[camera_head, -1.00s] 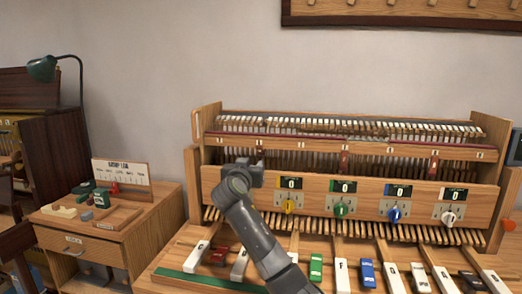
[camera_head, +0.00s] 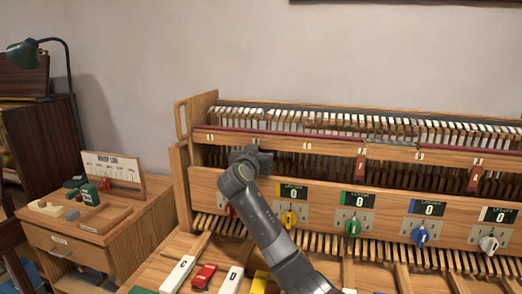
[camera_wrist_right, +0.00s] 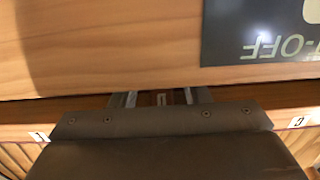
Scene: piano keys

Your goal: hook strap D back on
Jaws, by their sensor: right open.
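My right gripper (camera_head: 250,157) is at the rail of the open piano action, above and left of the yellow knob. In the right wrist view its two fingers (camera_wrist_right: 160,98) stand apart at the gap below a wooden panel, with a small pale piece between them that I cannot identify. I cannot make out strap D; the gripper covers part of the action there. A white key marked D (camera_head: 231,280) shows at the bottom. My left gripper is not in view.
The wooden front panel carries a yellow knob (camera_head: 289,220), a green knob (camera_head: 353,227), a blue knob (camera_head: 420,236) and counters reading 0. Red tags (camera_head: 361,168) hang at the rail. A side cabinet (camera_head: 95,240) with small items stands left.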

